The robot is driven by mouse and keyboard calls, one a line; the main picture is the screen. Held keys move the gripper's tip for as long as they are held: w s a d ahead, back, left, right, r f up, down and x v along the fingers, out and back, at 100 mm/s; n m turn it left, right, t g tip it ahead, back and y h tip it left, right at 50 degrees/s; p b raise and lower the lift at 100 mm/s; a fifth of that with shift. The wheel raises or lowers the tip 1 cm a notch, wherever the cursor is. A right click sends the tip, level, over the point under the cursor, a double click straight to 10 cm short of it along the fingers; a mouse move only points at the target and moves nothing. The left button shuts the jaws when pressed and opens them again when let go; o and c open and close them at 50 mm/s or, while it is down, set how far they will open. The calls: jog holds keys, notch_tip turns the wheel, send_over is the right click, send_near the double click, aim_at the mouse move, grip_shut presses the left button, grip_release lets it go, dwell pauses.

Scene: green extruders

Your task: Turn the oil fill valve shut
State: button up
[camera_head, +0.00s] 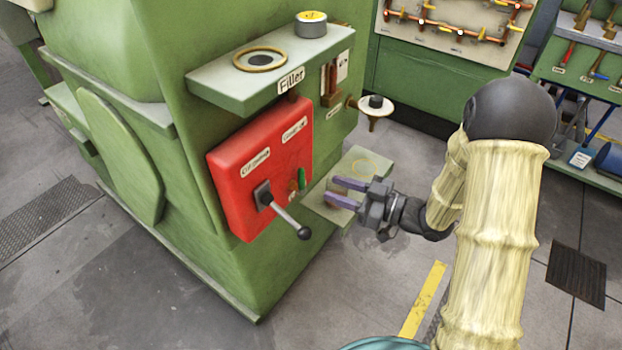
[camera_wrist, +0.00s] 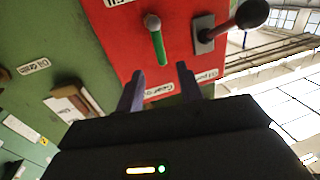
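The oil fill valve appears to be the small green handle (camera_head: 301,178) low on the red panel (camera_head: 232,165) of the green machine. In the wrist view the green handle (camera_wrist: 158,48) runs from a round pivot toward the gap between my fingertips. A partly cut-off label (camera_wrist: 120,2) sits near its pivot. My gripper (camera_head: 332,190) is open and empty, its fingers pointing at the panel, just right of the handle in the head view. In the wrist view my gripper (camera_wrist: 160,71) has its two fingers apart; the handle's end lies just beyond the tips, and I see no contact.
A lever with a black knob (camera_head: 303,232) juts from the panel close to the green handle. A shelf labelled Filler (camera_head: 225,78) overhangs above. Floor to the right is partly clear.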

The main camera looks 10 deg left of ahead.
aim_at(301, 180)
jog(key=w+a, duration=0.1)
jog(key=a, duration=0.6)
jog(key=shift+w, duration=0.2)
grip_shut()
